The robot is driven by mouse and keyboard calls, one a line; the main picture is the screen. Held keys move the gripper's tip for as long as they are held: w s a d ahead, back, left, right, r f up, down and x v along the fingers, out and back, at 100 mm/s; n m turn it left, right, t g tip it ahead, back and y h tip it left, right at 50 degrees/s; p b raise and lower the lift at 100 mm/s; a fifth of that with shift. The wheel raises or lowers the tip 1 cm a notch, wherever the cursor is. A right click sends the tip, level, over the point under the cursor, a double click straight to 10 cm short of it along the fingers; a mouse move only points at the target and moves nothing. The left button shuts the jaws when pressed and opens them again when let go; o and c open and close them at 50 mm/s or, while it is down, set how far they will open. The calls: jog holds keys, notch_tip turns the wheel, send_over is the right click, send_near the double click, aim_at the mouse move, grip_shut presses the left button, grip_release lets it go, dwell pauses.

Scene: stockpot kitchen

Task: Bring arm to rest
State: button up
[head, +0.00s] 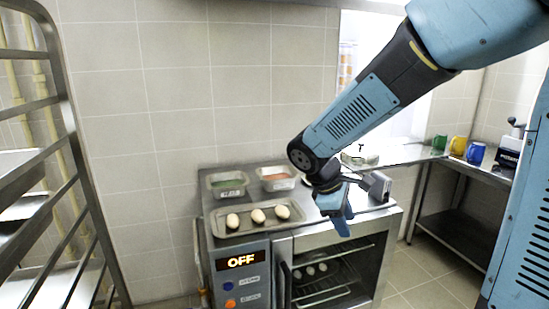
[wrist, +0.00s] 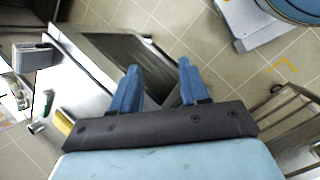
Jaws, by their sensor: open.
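My blue arm reaches in from the upper right in the head view. My gripper (head: 342,222) hangs in front of the top right part of the steel oven (head: 222,290), with its fingers pointing down. In the wrist view the two blue fingers of my gripper (wrist: 158,85) stand well apart, with nothing between them. The gripper is open and empty. The oven's display reads OFF.
A tray (head: 232,232) with three egg-like items and two food containers (head: 228,184) (head: 277,178) sit on the oven. A steel rack (head: 62,90) stands at left. Green (head: 440,142), yellow (head: 458,146) and blue mugs (head: 475,153) stand on the right counter.

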jog(key=s+d+r+m+t+y, duration=0.2)
jog(key=s+d+r+m, duration=0.1)
jog(key=s+r+m, duration=0.2)
jog(key=s+d+r+m+t+y, duration=0.2)
jog(key=s+r+m, duration=0.4)
jog(key=s, duration=0.3)
jog(key=shift+s+d+m+t+y, duration=0.15)
jog(key=shift+d+m+t+y, duration=0.25)
jog(key=shift+d+m, duration=0.55)
jog(key=shift+o, duration=0.3)
jog(key=shift+f, duration=0.1)
